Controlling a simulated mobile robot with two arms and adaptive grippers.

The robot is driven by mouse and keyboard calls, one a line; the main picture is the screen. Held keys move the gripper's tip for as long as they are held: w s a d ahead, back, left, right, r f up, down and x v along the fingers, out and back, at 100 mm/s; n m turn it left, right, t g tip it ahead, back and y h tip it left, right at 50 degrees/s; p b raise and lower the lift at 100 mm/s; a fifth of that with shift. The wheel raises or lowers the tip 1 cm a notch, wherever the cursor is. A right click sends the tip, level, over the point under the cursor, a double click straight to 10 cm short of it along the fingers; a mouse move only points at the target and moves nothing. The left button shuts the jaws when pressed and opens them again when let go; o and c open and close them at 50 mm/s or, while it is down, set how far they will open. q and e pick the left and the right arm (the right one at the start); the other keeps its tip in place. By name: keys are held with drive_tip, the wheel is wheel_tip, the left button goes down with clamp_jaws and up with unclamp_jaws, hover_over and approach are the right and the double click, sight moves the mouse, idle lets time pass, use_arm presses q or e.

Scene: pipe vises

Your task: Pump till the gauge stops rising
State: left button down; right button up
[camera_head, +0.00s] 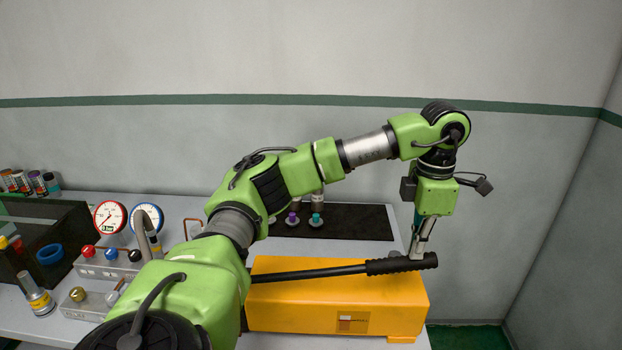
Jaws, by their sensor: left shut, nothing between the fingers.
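The pump is an orange box (340,300) on the bench at the right. Its long black lever (310,272) slopes slightly upward to the right and ends in a thick black grip (402,264) beyond the box top. My left gripper (418,254) points down with its fingers shut and empty, its tips at the grip, seemingly touching it from above. Two round gauges stand at the left: a red-rimmed one (110,216) and a blue-rimmed one (147,217). Their exact readings are too small to tell. My left arm hides the lever's left end. My right gripper is not in view.
A grey block with red, blue and black knobs (110,254) sits below the gauges. A dark bin (30,225) and bottles are at the far left. A black mat (360,222) with small capped items lies behind the pump. Walls close off the back and right.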

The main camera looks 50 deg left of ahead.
use_arm(q)
wheel_tip(320, 180, up, 7)
drive_tip(key=s+a+p, duration=0.1)
drive_tip(key=p, duration=0.3)
drive_tip(key=shift+s+a+r+p, duration=0.15)
drive_tip(key=shift+s+p, duration=0.1)
drive_tip(key=shift+p, duration=0.15)
wheel_tip(320, 180, up, 5)
drive_tip(key=p, duration=0.3)
drive_tip(key=shift+p, duration=0.4)
